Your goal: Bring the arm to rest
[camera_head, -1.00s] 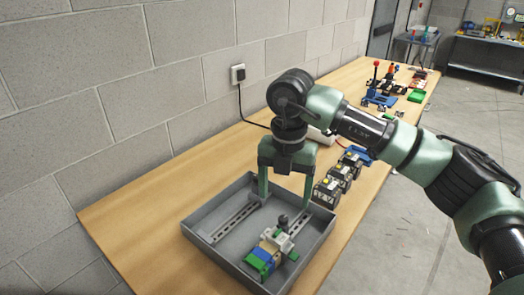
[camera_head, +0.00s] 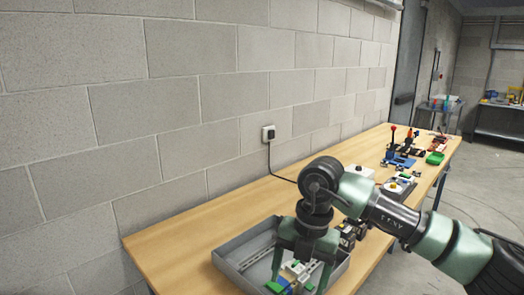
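My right arm comes in from the right. Its gripper (camera_head: 300,280) points down over the grey tray (camera_head: 239,241), with its two green fingers wide apart. Between and behind the fingers I see part of a small brick assembly (camera_head: 296,268) in white, green and blue in the tray. The near part of the tray and of the assembly is cut off by the bottom edge. I cannot tell whether the fingertips touch anything. My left gripper is not in view.
The tray stands on a long wooden table (camera_head: 185,238) along a block wall. Dark machine parts (camera_head: 349,236) stand right of the tray, partly behind my arm. A wall socket (camera_head: 268,133) has a cable.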

